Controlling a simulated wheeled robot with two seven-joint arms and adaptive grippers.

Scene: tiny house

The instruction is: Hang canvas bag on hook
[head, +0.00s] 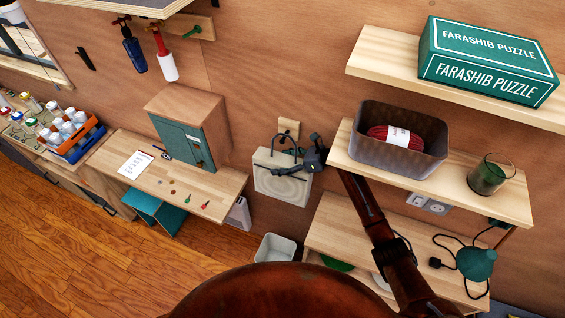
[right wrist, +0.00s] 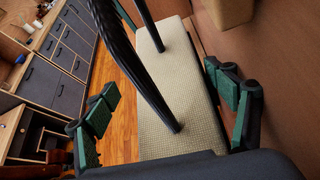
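The canvas bag (head: 283,184), cream with dark loop handles, is against the wooden wall below a small wooden hook block (head: 289,126). Its handles reach up to the block's lower edge; I cannot tell whether they rest on the hook. My right gripper (head: 311,155) is beside the handles, at the bag's upper right. In the right wrist view the open gripper (right wrist: 165,92) has its green-padded fingers wide apart on both sides of the bag (right wrist: 165,85). The dark handles rise from its top towards the camera, and the fingers are not closed on them. My left gripper is out of view.
A shelf (head: 470,195) with a dark basket (head: 365,120) and a green glass (head: 488,176) is right of the gripper, above my arm. A desk (head: 190,183) with a teal cabinet (head: 183,140) is left of the bag. A grey bin (head: 274,249) is below.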

